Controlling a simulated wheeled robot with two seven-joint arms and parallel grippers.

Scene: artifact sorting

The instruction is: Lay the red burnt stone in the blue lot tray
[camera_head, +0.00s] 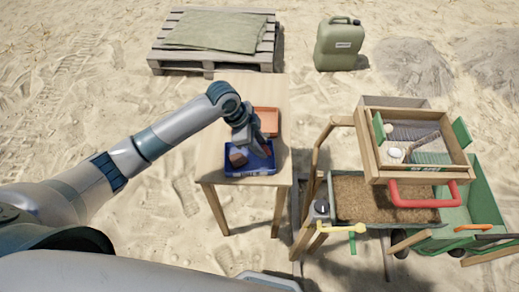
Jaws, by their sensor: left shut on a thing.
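The blue lot tray (262,171) sits near the front of the wooden table. My left gripper (256,147) reaches in from the left and points down over this tray, with its fingers low. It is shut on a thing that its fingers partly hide. A dull reddish-brown stone (238,157) shows at the left side of the tray, close beside the fingers. I take the held thing to be the red burnt stone, but the view is small. Whether it touches the tray floor is hidden. My right gripper is not in view.
An orange tray (266,121) lies behind the blue one on the table (218,170). To the right stands a sieve frame (368,152) above a soil-filled box (350,190), with a green barrow (482,200). A pallet (210,62) and a green jerrycan (339,45) stand behind on sand.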

